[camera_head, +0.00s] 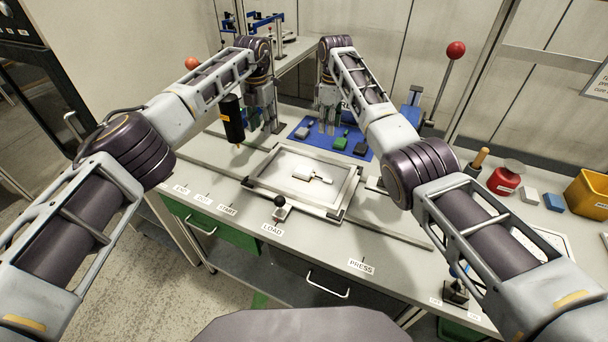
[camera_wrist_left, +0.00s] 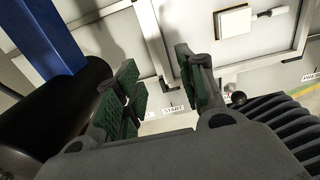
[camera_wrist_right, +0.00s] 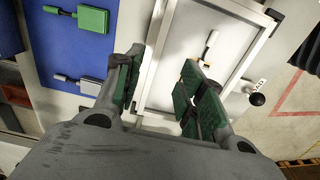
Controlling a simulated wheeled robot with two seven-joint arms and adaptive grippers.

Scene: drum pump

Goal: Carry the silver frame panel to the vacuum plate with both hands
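The silver frame panel (camera_head: 262,163) lies flat on the bench behind the LOAD label, a metal border around a pale sheet. A small white block with a handle (camera_head: 302,171) lies inside it. My left gripper (camera_head: 270,128) hangs above the bench at the panel's far left, apart from it. In the left wrist view it is open and empty, with the frame rail (camera_wrist_left: 152,37) beyond its fingers. My right gripper (camera_head: 328,128) hangs above the blue mat behind the panel. The right wrist view shows it open, with the frame rail (camera_wrist_right: 158,42) beyond. I cannot identify the vacuum plate.
A blue mat (camera_head: 300,122) with several small tools lies behind the panel. A black cylinder (camera_head: 232,118) stands beside my left gripper. A black-knobbed lever (camera_head: 280,208) is at the panel's front edge. A red-knobbed lever (camera_head: 455,52) and a yellow bin (camera_head: 588,194) are at right.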

